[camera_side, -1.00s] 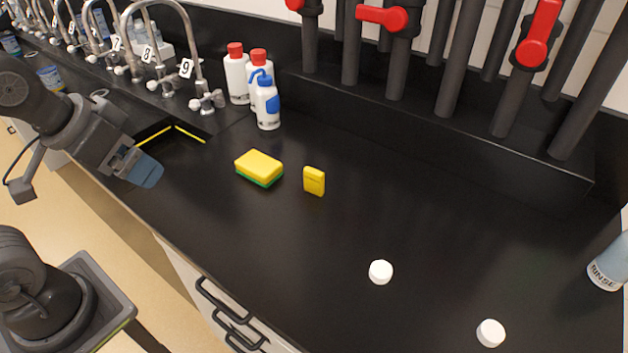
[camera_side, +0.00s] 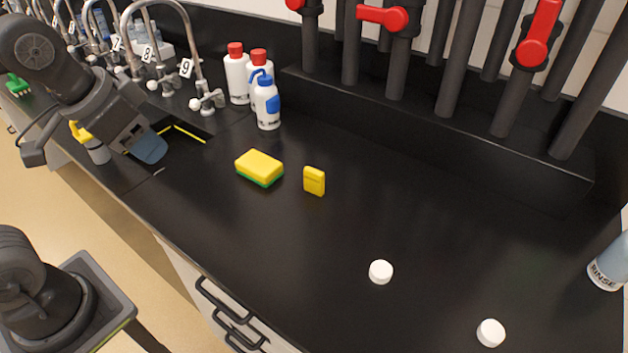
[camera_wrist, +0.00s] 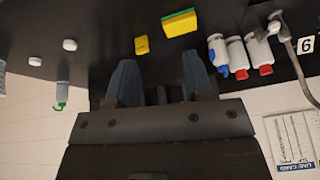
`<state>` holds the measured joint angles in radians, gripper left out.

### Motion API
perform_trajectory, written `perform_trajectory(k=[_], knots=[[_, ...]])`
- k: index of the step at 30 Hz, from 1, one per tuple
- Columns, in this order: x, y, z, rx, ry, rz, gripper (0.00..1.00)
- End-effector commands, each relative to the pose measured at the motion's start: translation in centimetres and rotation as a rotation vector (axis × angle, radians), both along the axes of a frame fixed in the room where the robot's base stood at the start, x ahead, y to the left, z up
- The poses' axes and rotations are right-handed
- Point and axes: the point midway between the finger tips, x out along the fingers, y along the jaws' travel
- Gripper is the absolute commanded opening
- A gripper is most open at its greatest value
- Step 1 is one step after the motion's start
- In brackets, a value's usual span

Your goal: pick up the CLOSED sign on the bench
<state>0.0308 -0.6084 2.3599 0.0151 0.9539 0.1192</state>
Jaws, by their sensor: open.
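I cannot make out any sign reading CLOSED on the black bench (camera_side: 330,270) in either view. A small yellow block-like thing (camera_side: 314,181) stands on the bench right of the sponge; no lettering is legible on it. It also shows in the wrist view (camera_wrist: 141,45), beyond the fingertips. My gripper (camera_side: 148,148) is over the sink end of the bench at the left, well apart from that yellow thing. In the wrist view my gripper (camera_wrist: 160,82) has its two blue-grey fingers spread, with nothing held between them.
A yellow-green sponge (camera_side: 259,167) lies left of the small yellow thing. Bottles (camera_side: 267,104) stand behind it, near numbered taps (camera_side: 186,68). Two white caps (camera_side: 381,272) (camera_side: 490,333) and a rinse bottle (camera_side: 609,262) are at right. Dark pipes (camera_side: 462,60) line the back. Mid-bench is clear.

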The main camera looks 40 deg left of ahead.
Motion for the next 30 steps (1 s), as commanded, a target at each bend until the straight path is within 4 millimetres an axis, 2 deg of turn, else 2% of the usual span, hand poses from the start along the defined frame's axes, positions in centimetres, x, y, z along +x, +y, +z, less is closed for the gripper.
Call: perform_trajectory(k=[4,9,14,18,24,30], knots=[[5.0,-1.3,1.9,0.093,0.089,-0.216,0.47],[10.9,-3.3,2.5,0.195,0.188,-0.48,0.47],[16.4,-5.8,1.3,0.278,0.281,-0.731,0.47],[20.7,-8.4,-1.1,0.338,0.359,-0.95,0.47],[24.6,-11.5,-4.8,0.393,0.444,-1.195,0.47],[25.9,-12.6,-6.7,0.412,0.478,-1.296,0.47]])
